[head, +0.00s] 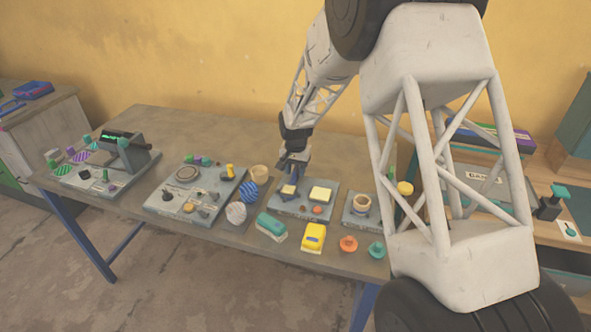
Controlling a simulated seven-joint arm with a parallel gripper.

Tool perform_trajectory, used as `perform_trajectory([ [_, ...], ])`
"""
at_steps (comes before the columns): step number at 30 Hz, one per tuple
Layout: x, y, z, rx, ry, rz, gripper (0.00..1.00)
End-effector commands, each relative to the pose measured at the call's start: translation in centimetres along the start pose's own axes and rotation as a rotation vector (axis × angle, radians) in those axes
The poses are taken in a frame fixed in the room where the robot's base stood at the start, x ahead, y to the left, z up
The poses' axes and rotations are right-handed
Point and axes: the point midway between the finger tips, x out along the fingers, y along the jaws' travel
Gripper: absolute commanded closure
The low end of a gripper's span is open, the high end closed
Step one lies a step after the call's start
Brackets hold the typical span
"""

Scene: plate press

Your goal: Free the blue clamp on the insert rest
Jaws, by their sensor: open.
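A grey-blue plate (330,211) on the table bears a small yellow block (289,190), a larger pale yellow block (321,192) and a small orange knob (317,210); it may be the insert rest. My gripper (291,176) points down just above the small yellow block, at the plate's back left. It is open; whether its fingers touch anything is too small to tell. I cannot make out a blue clamp for certain; my gripper hides part of the plate.
A panel with knobs (190,196) and a press-like device (126,148) stand left.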

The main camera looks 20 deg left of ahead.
Motion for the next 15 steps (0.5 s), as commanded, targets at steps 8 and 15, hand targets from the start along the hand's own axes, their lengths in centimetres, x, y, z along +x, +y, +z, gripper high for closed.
perform_trajectory([
  [8,-0.02,0.0,0.0,0.0,0.0,0.0,0.95],
  [15,-0.03,-0.02,-0.01,-0.003,0.0,0.0,1.0],
])
